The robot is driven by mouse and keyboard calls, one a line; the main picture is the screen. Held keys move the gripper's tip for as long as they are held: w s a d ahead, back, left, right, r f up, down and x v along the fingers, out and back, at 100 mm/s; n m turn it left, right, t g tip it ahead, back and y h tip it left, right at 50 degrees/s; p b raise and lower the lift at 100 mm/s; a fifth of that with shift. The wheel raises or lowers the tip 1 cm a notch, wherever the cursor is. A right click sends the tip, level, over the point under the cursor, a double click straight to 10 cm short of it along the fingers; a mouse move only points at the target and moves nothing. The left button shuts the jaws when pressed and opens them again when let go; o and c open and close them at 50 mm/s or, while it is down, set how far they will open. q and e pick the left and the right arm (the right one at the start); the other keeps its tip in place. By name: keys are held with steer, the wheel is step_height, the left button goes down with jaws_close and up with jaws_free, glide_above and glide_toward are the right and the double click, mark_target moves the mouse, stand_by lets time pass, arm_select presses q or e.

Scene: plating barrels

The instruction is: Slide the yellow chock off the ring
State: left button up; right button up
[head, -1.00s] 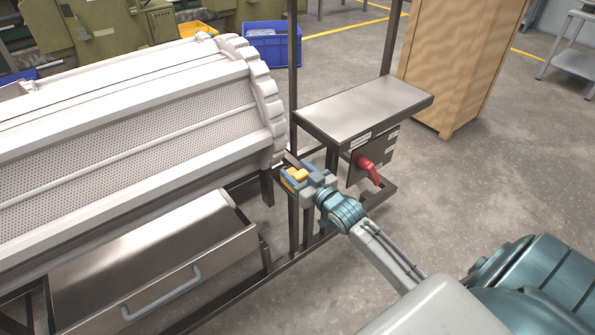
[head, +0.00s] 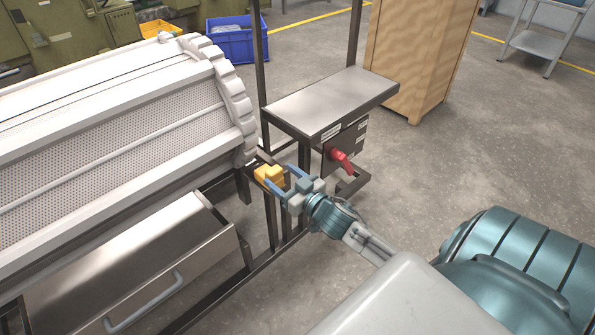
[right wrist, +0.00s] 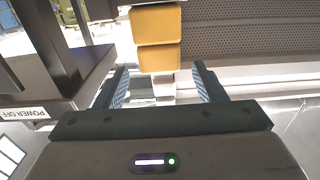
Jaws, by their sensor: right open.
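The yellow chock (head: 269,174) sits at the right end of the white perforated barrel (head: 110,135), close under its toothed ring (head: 232,95). In the right wrist view the chock (right wrist: 156,40) shows as two yellow blocks beyond the fingertips. My right gripper (head: 284,178) is open, its blue fingers pointing at the chock. In the right wrist view the chock lies ahead of the gap between the fingers (right wrist: 160,85), and nothing is held. Whether the chock still touches the ring is hard to tell. My left gripper is not in view.
A steel shelf (head: 330,100) stands right of the barrel, with a red switch handle (head: 342,160) on a dark panel below it. A steel drawer (head: 170,285) lies under the barrel. Dark frame posts rise near the gripper. Floor at the right is open.

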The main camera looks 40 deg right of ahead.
steer(key=s+b, duration=0.1)
steer(key=s, duration=0.1)
steer(key=s+b, duration=0.2)
steer(key=s, duration=0.1)
steer(key=shift+s+d, duration=0.2)
steer(key=shift+s, duration=0.05)
stand_by(0.5)
